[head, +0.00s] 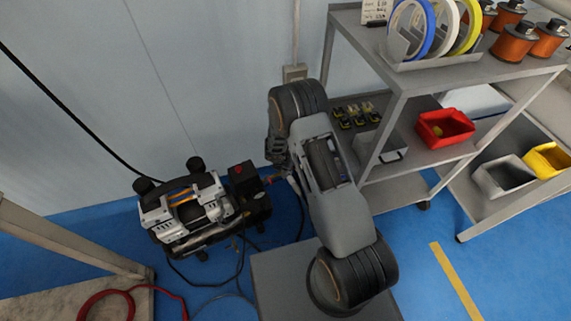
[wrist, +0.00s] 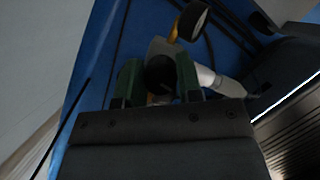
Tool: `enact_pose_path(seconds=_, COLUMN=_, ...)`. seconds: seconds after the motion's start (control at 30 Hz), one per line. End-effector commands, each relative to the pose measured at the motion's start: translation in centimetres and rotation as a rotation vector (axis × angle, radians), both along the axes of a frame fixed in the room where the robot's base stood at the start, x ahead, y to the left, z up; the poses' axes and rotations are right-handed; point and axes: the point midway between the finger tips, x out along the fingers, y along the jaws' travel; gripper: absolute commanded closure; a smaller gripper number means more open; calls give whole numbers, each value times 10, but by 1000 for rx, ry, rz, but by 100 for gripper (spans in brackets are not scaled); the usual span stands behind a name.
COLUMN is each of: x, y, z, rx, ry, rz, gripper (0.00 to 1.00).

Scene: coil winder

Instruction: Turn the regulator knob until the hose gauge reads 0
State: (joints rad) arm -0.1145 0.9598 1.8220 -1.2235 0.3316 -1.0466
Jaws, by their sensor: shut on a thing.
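My gripper (wrist: 159,88) shows in the wrist view with its two green fingers on either side of a dark round knob (wrist: 159,70). It is shut on this knob, which sits against a grey regulator body (wrist: 160,47). The hose gauge (wrist: 192,20), a round black-rimmed dial on a yellow fitting, is above and right of the fingers. It is seen at a steep angle and its reading cannot be made out. In the head view my arm reaches down beside the compressor (head: 195,205), and the knob and gauge are too small or hidden there.
A black box with a red button (head: 243,172) is on the compressor's right end. A grey shelf cart (head: 400,85) with a red bin (head: 444,128) stands right of my arm. Dark hoses lie on the blue floor, and a red hose (head: 107,293) lies at the lower left.

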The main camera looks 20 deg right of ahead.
Motion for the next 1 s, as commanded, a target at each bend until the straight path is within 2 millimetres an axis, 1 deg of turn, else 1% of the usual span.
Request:
enact_pose_path(seconds=0.47, x=0, y=0, z=0, rx=-1, ry=0, rz=12, gripper=90)
enact_pose_path(seconds=0.5, x=0, y=0, z=0, rx=-1, ry=0, rz=12, gripper=65)
enact_pose_path(seconds=0.7, x=0, y=0, z=0, rx=-1, ry=-1, rz=11, gripper=45)
enact_pose_path(seconds=0.73, x=0, y=0, z=0, rx=-1, ry=-1, rz=11, gripper=44)
enact_pose_path(seconds=1.0, x=0, y=0, z=3, rx=-1, ry=-1, rz=11, gripper=44)
